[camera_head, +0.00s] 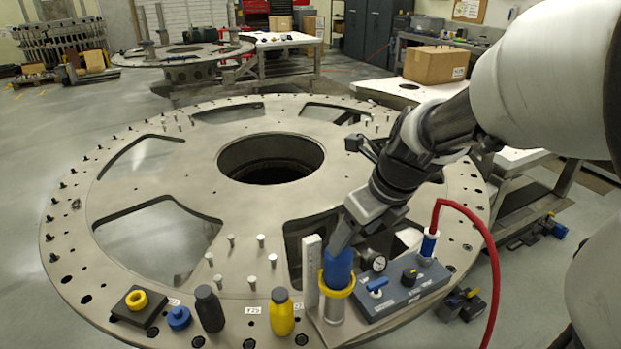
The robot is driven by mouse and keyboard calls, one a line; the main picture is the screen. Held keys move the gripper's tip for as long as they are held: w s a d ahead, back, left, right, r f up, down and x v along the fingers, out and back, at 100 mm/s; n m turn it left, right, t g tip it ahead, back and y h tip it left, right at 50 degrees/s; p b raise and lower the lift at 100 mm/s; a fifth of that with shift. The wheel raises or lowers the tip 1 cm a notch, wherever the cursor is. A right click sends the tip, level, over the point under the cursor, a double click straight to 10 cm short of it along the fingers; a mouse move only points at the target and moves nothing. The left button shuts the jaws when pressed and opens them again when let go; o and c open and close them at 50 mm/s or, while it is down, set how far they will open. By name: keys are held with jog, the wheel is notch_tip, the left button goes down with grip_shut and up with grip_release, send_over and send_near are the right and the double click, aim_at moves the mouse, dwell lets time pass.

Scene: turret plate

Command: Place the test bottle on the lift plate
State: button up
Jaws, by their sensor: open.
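A blue bottle-shaped piece (338,268) stands upright in a yellow ring (337,287) on top of a short metal cylinder (333,308), at the front right of the big turret plate (180,262). My gripper (341,238) comes down from the upper right, with its fingertips at the top of the blue piece. It is open; the fingers overlap the blue piece in this view, and I cannot tell whether they touch it. No label marks the test bottle or the lift plate; any plate surface under the blue piece is hidden by the ring.
A white upright scale (311,268) stands close left of the cylinder. A blue-grey control box (403,287) with a gauge and red hose (482,232) sits close right. A yellow bottle (281,312), black bottle (209,308), blue cap (179,317) and yellow ring block (136,302) stand left.

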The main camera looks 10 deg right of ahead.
jog(key=s+a+r+n+h, duration=0.1)
jog(key=s+r+n, duration=0.2)
jog(key=s+n, duration=0.4)
jog(key=s+a+r+n+t+h, duration=0.1)
jog(key=s+r+n, duration=0.3)
jog(key=n, duration=1.9)
jog(key=s, duration=0.3)
jog(key=shift+r+t, duration=0.25)
jog(key=shift+t, duration=0.05)
jog(key=shift+s, duration=0.1)
